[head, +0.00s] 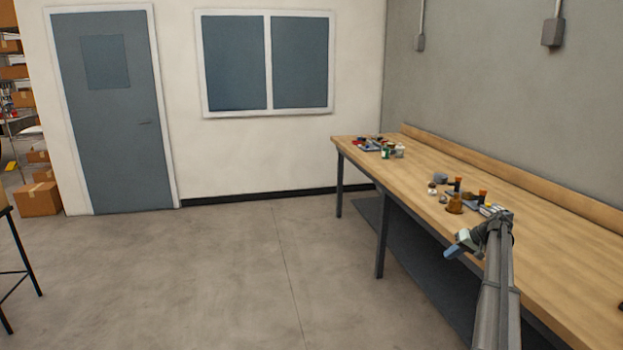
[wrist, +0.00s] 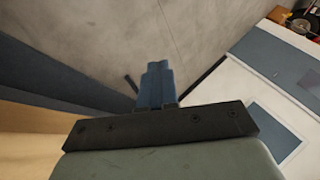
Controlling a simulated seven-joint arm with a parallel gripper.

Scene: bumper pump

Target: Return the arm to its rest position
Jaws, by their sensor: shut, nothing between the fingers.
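My gripper (head: 450,252) is at the end of my arm, off the front edge of the wooden workbench (head: 560,235) and over the floor side. In the wrist view its blue fingers (wrist: 157,84) are together with nothing between them. They point towards open floor. My arm reaches up from the bottom right of the head view, along the bench's front edge.
Several small items, including an orange-brown part (head: 454,204) and a grey round part (head: 439,178), stand on the bench beyond my arm. Other small items (head: 386,148) are at its far end. The floor (head: 240,270) left of the bench is clear.

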